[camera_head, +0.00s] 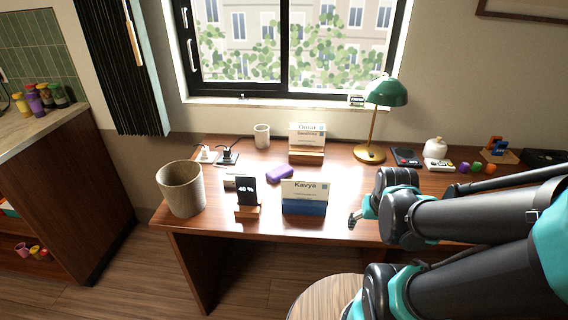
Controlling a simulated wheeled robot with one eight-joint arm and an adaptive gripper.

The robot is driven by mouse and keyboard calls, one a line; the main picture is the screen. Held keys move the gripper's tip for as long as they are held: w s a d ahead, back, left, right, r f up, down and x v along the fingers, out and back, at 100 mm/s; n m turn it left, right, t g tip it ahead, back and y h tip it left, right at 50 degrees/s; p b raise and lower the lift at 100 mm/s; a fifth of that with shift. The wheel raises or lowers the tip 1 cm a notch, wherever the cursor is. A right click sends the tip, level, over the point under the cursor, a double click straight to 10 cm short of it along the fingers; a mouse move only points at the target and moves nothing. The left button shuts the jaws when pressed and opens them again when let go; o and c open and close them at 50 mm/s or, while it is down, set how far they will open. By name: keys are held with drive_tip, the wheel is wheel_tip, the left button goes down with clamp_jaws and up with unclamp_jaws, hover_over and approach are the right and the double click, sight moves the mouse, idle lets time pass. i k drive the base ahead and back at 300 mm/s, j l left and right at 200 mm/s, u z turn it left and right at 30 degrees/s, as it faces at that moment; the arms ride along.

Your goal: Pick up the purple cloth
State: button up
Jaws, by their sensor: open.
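The purple cloth (280,173) lies as a small folded block on the brown wooden desk (245,220), behind the name cards and left of the lamp. My arm reaches in from the right, and my gripper (356,217) is at the desk's front edge, right of the blue-based card. It is small and partly hidden by my arm, but it is open, with nothing seen in it. It is apart from the cloth, to its right and nearer to me.
A card reading "Kavya" (304,191) and a phone on a stand (246,191) stand in front of the cloth. Another card (307,137) and a white cup (262,136) are behind it. A bin-like pot (182,188) stands left; a green lamp (387,93) stands right.

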sight(275, 175)
drive_tip(key=k+j, duration=0.1)
drive_tip(key=j, duration=0.2)
drive_tip(key=k+j, duration=0.15)
drive_tip(key=j, duration=0.15)
drive_tip(key=k+j, duration=0.1)
drive_tip(key=j, duration=0.2)
drive_tip(key=k+j, duration=0.15)
drive_tip(key=j, duration=0.15)
